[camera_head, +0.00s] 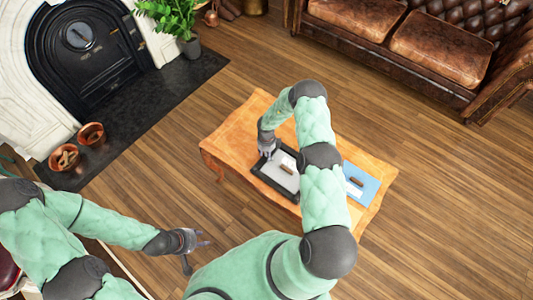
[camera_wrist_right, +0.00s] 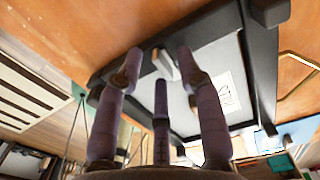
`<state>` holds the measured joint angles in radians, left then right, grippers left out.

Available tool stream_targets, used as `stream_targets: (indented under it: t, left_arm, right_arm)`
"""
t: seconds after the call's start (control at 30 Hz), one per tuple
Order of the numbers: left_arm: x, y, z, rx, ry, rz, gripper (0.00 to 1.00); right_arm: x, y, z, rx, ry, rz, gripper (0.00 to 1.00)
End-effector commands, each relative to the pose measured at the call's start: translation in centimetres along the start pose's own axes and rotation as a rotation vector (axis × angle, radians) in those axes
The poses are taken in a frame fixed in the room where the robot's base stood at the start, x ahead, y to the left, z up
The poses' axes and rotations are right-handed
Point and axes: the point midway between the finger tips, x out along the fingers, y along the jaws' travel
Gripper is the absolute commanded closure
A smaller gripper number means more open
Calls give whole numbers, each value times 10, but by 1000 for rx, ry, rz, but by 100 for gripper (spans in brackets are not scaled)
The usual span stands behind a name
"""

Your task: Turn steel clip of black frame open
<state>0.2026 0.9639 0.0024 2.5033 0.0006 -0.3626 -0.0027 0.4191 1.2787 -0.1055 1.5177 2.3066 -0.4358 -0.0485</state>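The black frame (camera_head: 259,171) lies on the wooden table with its grey backing (camera_head: 283,176) showing. It also shows in the right wrist view (camera_wrist_right: 262,75). A small steel clip (camera_wrist_right: 164,66) sits at the frame's inner edge in the right wrist view. My right gripper (camera_head: 268,154) is at the frame's upper left corner. Its purple fingers (camera_wrist_right: 160,65) are spread apart on either side of the clip; I cannot tell whether they touch it. The clip is too small to make out in the head view. My left gripper (camera_head: 200,249) is open and empty, away from the table.
A blue item (camera_head: 367,186) lies on the right part of the wooden table (camera_head: 234,131). A small brown object (camera_head: 287,169) appears on the frame's backing. A leather sofa (camera_head: 439,48) stands at the upper right. Bowls (camera_head: 64,158) sit by the fireplace. Open floor surrounds the table.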

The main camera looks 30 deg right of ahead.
Motion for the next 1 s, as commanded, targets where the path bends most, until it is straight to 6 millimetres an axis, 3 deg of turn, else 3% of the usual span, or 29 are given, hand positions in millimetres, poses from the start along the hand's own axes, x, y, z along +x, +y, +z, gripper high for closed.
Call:
stream_targets:
  t: [0.13, 0.27, 0.3, 0.67, 1.0]
  left_arm:
    - [0, 0, 0, 0, 0, 0, 60]
    - [0, 0, 0, 0, 0, 0, 60]
    - [0, 0, 0, 0, 0, 0, 60]
    - [-1, 0, 0, 0, 0, 0, 60]
    - [-6, 2, 0, 0, 0, 0, 60]
  right_arm:
    - [0, 0, 0, 0, 0, 0, 63]
    - [0, 0, 0, 0, 0, 0, 97]
    - [0, 0, 0, 0, 0, 0, 100]
    - [-1, 0, 0, -24, 0, 0, 100]
    - [-1, 0, -1, -218, 1, 0, 100]
